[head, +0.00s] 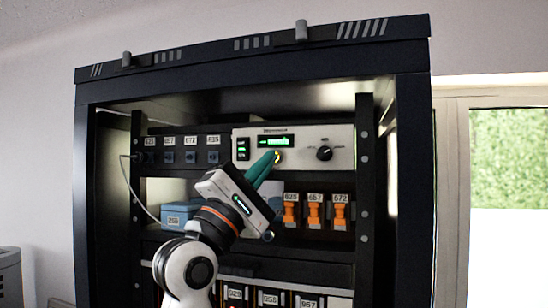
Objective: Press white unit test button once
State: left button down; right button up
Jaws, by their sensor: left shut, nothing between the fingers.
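The white unit (337,134) sits on the upper shelf of the dark cabinet. It has a lit green display (275,141), green-lit switches at its left and a black knob (324,153) at its right. A round button (278,157) with a yellowish glow shows just below the display. My left gripper (272,156) reaches up from below, its green fingers shut and empty. Its tips are at or right beside the button and partly cover it. I cannot tell whether they touch it. My right gripper is not in view.
The cabinet (412,190) frames the workspace with side posts. Orange-handled units (314,211) stand on the middle shelf, right of my left arm. A blue box (178,216) is at the left. Dark labelled modules (190,151) stand beside the white unit. A thin cable hangs at the left.

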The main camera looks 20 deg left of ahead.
pick_arm(q)
jog(key=s, duration=0.5)
jog(key=shift+a, duration=0.15)
dwell(1.4)
